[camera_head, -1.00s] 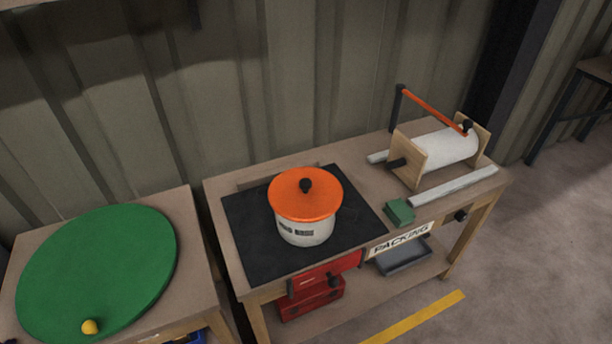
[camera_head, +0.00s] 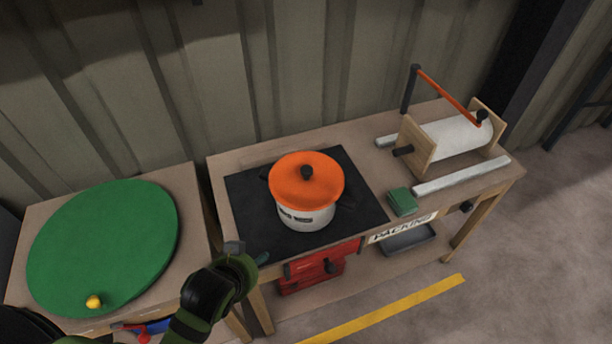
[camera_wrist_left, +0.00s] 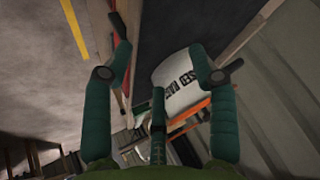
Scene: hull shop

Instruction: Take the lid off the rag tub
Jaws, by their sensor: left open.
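The rag tub (camera_head: 306,216) is a white pot with dark lettering on a black mat (camera_head: 250,213) on the bench. The tub (camera_wrist_left: 178,78) and lid rim (camera_wrist_left: 188,116) show beyond and partly behind the right-hand finger. My right gripper is not in view.
A roll stand (camera_head: 450,138) with an orange bar, a pale strip (camera_head: 460,176) and green pads (camera_head: 402,201) lie right of the tub. Red drawers (camera_head: 318,268) sit below. A green disc (camera_head: 105,245) with a yellow knob covers the left table. A corrugated wall stands behind.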

